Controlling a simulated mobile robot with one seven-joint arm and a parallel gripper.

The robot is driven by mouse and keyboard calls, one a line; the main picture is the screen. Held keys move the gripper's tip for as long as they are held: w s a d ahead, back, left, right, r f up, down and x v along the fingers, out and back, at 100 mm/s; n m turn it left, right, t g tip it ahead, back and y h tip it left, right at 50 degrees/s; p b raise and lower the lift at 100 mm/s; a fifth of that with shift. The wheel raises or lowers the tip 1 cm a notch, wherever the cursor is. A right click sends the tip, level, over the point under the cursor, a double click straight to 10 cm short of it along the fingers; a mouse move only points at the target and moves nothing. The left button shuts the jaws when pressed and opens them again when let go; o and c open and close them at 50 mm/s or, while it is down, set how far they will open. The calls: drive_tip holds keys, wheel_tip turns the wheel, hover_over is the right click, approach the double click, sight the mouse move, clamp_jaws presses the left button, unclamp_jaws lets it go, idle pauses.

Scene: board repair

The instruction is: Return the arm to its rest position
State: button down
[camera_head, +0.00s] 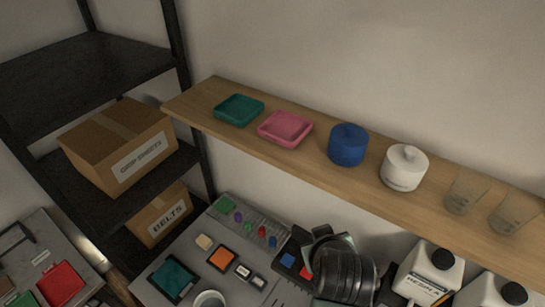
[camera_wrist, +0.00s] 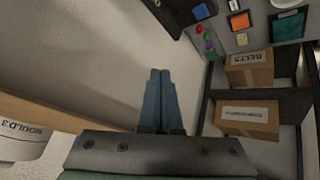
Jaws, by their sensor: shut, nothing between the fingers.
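In the wrist view, my gripper (camera_wrist: 160,74) has its two blue fingers side by side and touching, with nothing between them. The fingers point along the pale wall, clear of the boxes and the shelf board. In the head view, a dark ridged part of my arm (camera_head: 345,274) shows at the lower middle, over the workbench (camera_head: 250,291) and below the wooden shelf (camera_head: 240,146). The fingers cannot be made out clearly there.
The shelf holds a green tray (camera_head: 239,109), a pink tray (camera_head: 285,128), a blue jar (camera_head: 348,145), a white jar (camera_head: 404,168) and two clear cups. A dark rack (camera_head: 85,62) with boxes stands left. White bottles (camera_head: 430,270) stand right of my arm.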

drive_tip(key=w+a+r+m+t, duration=0.1)
drive_tip(key=w+a+r+t, duration=0.15)
drive_tip(key=r, duration=0.75)
drive_tip(key=w+a+r+m+t+y, duration=0.1)
drive_tip(key=a+r+t, duration=0.3)
drive_tip(key=r, duration=0.6)
drive_tip(key=w+a+r+m+t, duration=0.1)
drive_tip(key=a+r+t, duration=0.25)
drive_tip(key=r, duration=0.75)
drive_tip(key=s+r+t+b, duration=0.6)
drive_tip(key=s+t+b, duration=0.3)
drive_tip(key=b, duration=0.8)
drive_tip(key=s, duration=0.3)
drive_tip(key=shift+s+d, duration=0.15)
drive_tip(key=shift+s, duration=0.25)
